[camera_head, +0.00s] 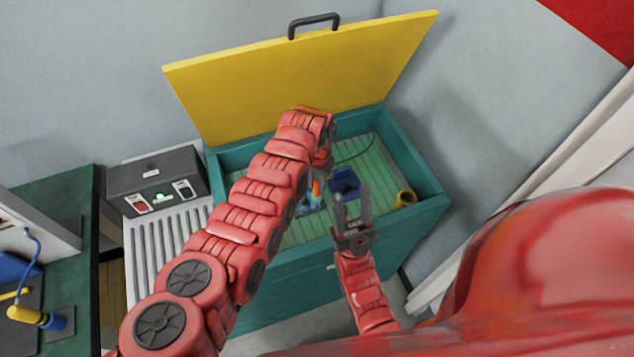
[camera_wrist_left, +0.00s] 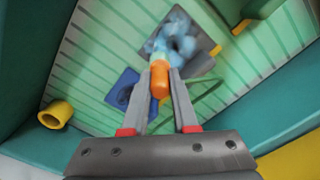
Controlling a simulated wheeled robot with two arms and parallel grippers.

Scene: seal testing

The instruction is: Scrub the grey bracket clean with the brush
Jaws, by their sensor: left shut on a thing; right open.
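My left gripper (camera_wrist_left: 160,84) is shut on the brush (camera_wrist_left: 160,79), which has an orange handle. It also shows in the head view (camera_head: 316,187), partly behind my left arm. Pale blue, blurred, bristle-like tufts lie at the far end of the handle. They overlap a grey plate-like piece, seemingly the grey bracket (camera_wrist_left: 203,63), on the slatted green floor of the teal tub. I cannot tell exactly where the tufts touch it. My right gripper (camera_head: 352,198) is open and empty, above the tub's front wall, to the right of the brush.
The teal tub (camera_head: 425,207) has its yellow lid (camera_head: 300,75) raised at the back. A blue block (camera_head: 345,183) and a yellow ring (camera_head: 405,198) are inside. A ribbed drain board (camera_head: 150,245) and dark control box (camera_head: 155,180) stand at left.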

